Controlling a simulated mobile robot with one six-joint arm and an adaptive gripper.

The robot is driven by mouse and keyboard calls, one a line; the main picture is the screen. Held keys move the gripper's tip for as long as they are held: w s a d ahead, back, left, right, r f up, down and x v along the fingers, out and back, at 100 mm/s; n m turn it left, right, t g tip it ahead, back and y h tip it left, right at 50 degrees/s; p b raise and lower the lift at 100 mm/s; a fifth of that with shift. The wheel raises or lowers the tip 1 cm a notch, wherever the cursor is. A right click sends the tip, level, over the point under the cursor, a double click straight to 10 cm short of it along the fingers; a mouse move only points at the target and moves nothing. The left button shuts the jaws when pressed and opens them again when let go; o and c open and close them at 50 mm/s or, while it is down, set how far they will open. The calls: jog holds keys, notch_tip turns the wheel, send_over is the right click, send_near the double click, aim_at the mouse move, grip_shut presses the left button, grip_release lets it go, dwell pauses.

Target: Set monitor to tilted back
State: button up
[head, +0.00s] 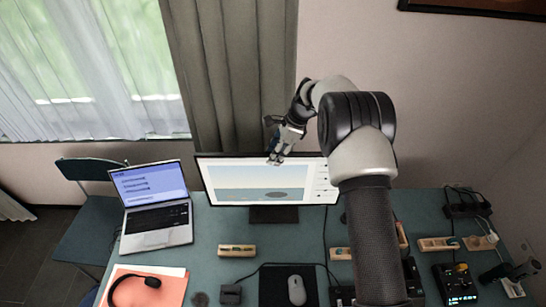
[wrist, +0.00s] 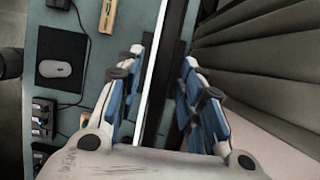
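The monitor (head: 245,180) stands on a dark stand on the teal table, its lit screen facing the head camera. It looks roughly upright; its exact tilt is hard to tell. My gripper (head: 276,160) points down at the middle of its top edge. In the wrist view the monitor (wrist: 166,50) shows edge-on as a thin strip running between the two blue-padded fingers. My gripper (wrist: 163,60) is open, one finger on the screen side and one on the back side. Gaps seem to show on both sides; contact is not clear.
An open laptop (head: 155,215) stands left of the monitor. Headphones, a mouse (head: 297,290) on a dark pad, and wooden blocks (head: 237,251) lie in front. Power strips and devices (head: 455,283) fill the right side. A curtain (head: 235,80) hangs close behind the monitor.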

jog(key=shift+x, duration=1.15)
jog(key=shift+c, duration=0.5)
grip_shut()
